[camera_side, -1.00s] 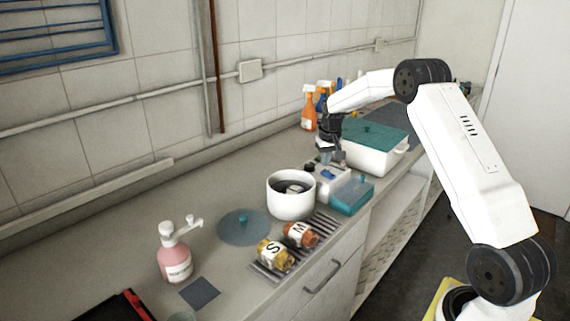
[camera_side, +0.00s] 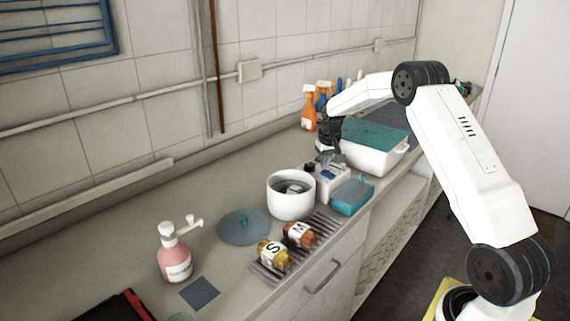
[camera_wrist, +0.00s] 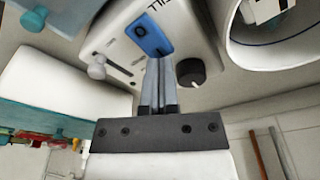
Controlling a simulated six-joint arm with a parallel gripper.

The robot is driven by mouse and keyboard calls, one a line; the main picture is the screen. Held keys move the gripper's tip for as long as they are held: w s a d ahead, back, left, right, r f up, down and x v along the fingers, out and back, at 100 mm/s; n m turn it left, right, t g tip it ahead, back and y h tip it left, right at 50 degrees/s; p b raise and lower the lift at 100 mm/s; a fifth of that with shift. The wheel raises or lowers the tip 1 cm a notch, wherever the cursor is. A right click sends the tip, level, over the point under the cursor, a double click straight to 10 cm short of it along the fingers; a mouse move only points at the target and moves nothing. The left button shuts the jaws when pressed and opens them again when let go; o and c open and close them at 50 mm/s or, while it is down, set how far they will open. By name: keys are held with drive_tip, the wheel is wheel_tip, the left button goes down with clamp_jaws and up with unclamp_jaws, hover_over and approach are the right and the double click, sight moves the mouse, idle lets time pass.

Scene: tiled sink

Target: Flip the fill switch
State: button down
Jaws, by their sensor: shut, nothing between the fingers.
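The fill switch (camera_wrist: 150,34) is a blue rocker with a ring mark at its near end. It sits on the top face of a white control box (camera_wrist: 120,32), beside partly visible "FILL" lettering. The box also shows in the side view (camera_side: 333,186). My gripper (camera_wrist: 158,62) is shut and empty, its two grey fingers together. Its tips are at the near end of the blue switch in the wrist view; I cannot tell whether they touch it. In the side view my gripper (camera_side: 330,160) points down over the box and partly hides its top.
A black knob (camera_wrist: 191,72) and grey slider knobs (camera_wrist: 97,71) flank the switch. A white pot (camera_side: 291,201) stands left of the box, a small teal-lidded container (camera_side: 351,199) to its right. A larger white tub with a teal lid (camera_side: 375,133) and spray bottles (camera_side: 309,108) stand behind.

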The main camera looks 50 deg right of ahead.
sight(324, 172)
drive_tip(key=shift+f, duration=0.65)
idle(0.5)
drive_tip(key=shift+r, duration=3.55)
drive_tip(key=shift+a, duration=0.15)
drive_tip(key=shift+a, duration=0.25)
drive_tip(key=s+a+f+n, duration=0.1)
drive_tip(key=s+a+n, duration=0.4)
drive_tip(key=a, duration=1.2)
drive_tip(key=s+a+f, duration=0.2)
drive_tip(key=s+a, duration=0.3)
drive_tip(key=s, duration=0.4)
drive_tip(key=s+a+f+n+t, duration=0.1)
drive_tip(key=s+a, duration=0.5)
drive_tip(key=s, duration=0.3)
drive_tip(key=shift+a+f+y, duration=0.3)
drive_tip(key=shift+f+y, duration=0.05)
drive_tip(key=shift+y, duration=0.05)
